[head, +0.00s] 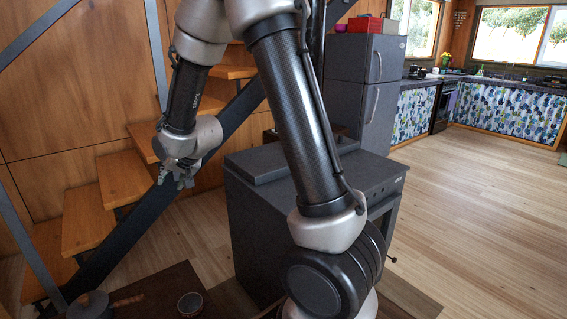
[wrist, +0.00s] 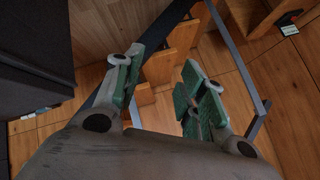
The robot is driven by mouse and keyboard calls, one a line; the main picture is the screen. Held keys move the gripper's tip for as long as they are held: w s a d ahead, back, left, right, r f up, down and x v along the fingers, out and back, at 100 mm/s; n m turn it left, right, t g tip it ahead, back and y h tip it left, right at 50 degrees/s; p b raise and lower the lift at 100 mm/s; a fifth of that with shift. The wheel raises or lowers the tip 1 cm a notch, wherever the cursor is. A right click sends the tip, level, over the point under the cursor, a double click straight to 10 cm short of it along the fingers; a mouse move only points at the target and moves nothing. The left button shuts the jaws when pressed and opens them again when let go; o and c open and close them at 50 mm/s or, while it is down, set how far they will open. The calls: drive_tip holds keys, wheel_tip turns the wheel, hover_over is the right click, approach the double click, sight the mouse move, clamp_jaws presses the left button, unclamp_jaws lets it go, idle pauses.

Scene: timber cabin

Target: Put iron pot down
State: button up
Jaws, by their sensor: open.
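A dark grey lidded pot (head: 90,304), which looks like the iron pot, stands on the dark wooden table (head: 160,290) at the lower left of the head view. Its lower part is cut off by the picture edge. A brown handle-like piece (head: 128,300) shows beside it. My gripper (head: 178,183) is raised well above and behind the table, in front of the stairs. In the wrist view my gripper (wrist: 163,92) has its green-padded fingers apart with nothing between them. The pot is not in the wrist view.
A small cup (head: 190,303) stands on the table right of the pot. A dark stove (head: 265,215) stands right of the table, beside my arm. Wooden stairs (head: 122,178) with dark metal rails rise at the left. Open floor (head: 470,220) lies at the right.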

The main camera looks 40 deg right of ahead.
drive_tip(key=s+d+r+n+g+h, duration=0.1)
drive_tip(key=s+d+r, duration=0.35)
drive_tip(key=s, duration=0.25)
drive_tip(key=s+d+r+n+g, duration=0.1)
drive_tip(key=s+d+r, duration=0.3)
drive_tip(key=s+r, duration=0.25)
drive_tip(key=s+d+r+n+g, duration=0.1)
drive_tip(key=s+d, duration=0.1)
drive_tip(key=s, duration=0.9)
drive_tip(key=s+d+r+n+g+h, duration=0.1)
drive_tip(key=s+d+n, duration=0.1)
drive_tip(key=s, duration=0.8)
drive_tip(key=shift+s+d+g, duration=0.35)
drive_tip(key=shift+d+g, duration=0.05)
drive_tip(key=shift+r, duration=0.1)
